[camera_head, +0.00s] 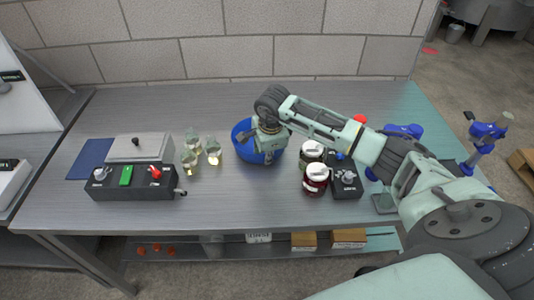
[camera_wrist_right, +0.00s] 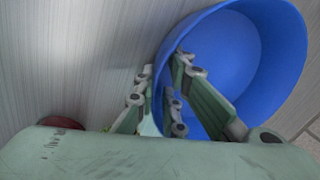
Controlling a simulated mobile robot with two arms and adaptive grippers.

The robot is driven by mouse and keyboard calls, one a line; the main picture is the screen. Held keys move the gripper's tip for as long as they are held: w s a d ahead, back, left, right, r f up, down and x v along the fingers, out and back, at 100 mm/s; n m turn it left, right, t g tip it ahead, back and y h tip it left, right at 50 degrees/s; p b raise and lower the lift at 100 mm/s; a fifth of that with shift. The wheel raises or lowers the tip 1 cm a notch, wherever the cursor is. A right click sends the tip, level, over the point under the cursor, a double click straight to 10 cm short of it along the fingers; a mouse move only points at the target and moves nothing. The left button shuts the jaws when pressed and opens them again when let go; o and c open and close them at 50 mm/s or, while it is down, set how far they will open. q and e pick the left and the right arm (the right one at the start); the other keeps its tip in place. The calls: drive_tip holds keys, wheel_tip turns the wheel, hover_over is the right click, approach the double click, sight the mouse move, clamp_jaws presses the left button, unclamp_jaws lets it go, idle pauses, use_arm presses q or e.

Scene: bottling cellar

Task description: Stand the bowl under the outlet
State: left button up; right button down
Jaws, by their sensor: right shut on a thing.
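A blue bowl (camera_head: 240,137) is near the middle of the metal table, partly hidden by my right gripper (camera_head: 266,153). In the right wrist view the bowl (camera_wrist_right: 252,60) shows large and open, its rim running between the fingers. My right gripper (camera_wrist_right: 160,88) is shut on the bowl's wall. Whether the bowl touches the table is hard to tell. A small spout (camera_head: 181,193) sticks out from the right end of a black control box (camera_head: 130,194) at the left; I cannot tell whether this is the outlet. The bowl is right of it. My left gripper is not in view.
Several small glass vessels (camera_head: 213,147) stand between the box and the bowl. Two lidded jars (camera_head: 316,180) and another black box (camera_head: 346,184) stand right of the bowl. Blue-and-grey fittings (camera_head: 487,133) are at the table's right end. The back of the metal table (camera_head: 180,98) is clear.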

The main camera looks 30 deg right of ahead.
drive_tip(key=c, duration=1.8)
unclamp_jaws()
drive_tip(key=shift+c, duration=0.2)
